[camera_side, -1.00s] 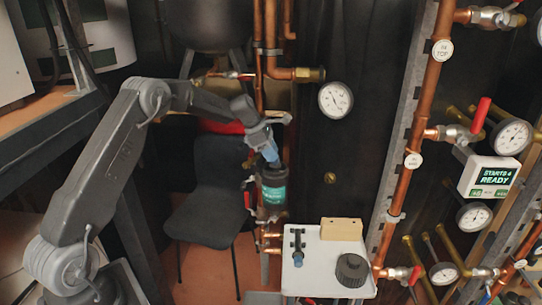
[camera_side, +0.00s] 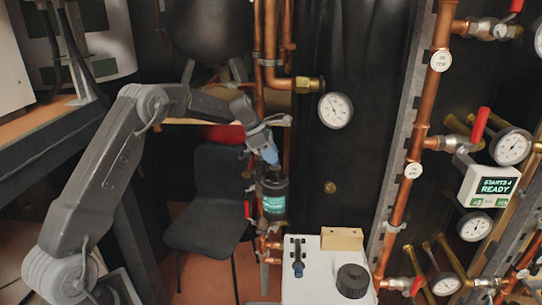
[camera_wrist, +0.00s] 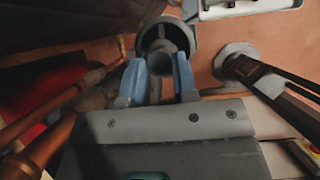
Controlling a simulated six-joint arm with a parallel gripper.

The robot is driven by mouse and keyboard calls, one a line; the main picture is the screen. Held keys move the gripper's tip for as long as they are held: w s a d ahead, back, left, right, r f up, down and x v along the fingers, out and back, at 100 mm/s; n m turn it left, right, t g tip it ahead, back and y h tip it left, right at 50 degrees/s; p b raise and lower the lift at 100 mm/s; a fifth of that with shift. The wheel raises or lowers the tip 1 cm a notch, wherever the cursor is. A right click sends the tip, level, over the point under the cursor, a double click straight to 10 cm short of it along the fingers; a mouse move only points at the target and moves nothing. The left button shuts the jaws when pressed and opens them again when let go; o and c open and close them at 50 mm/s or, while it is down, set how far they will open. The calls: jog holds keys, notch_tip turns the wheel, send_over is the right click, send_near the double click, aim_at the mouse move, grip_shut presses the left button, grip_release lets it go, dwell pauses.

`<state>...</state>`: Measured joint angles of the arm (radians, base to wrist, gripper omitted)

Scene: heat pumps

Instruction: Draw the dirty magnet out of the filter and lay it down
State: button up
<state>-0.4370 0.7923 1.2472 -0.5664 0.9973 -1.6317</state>
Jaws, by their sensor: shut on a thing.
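The filter (camera_side: 273,196) is a black cylinder with a teal label, upright on the copper pipework in the side view. My gripper (camera_side: 270,157) is just above its top, with blue fingers pointing down. In the wrist view my gripper (camera_wrist: 159,72) has its fingers closed around the dark, round top of the magnet (camera_wrist: 157,63). The filter's dark round body (camera_wrist: 180,36) shows just beyond the fingertips. The fingers hide most of the magnet. I cannot tell how much of it is still inside the filter.
A white tray (camera_side: 318,285) stands to the lower right of the filter. On it are a tan block (camera_side: 342,239), a black knurled cap (camera_side: 352,281) and a blue-ended dark part (camera_side: 298,262). Copper pipes and a gauge (camera_side: 336,110) surround the filter.

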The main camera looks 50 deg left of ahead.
jog(key=shift+r, duration=1.9)
jog(key=shift+r, duration=0.1)
jog(key=shift+r, duration=2.7)
jog(key=shift+d, duration=0.15)
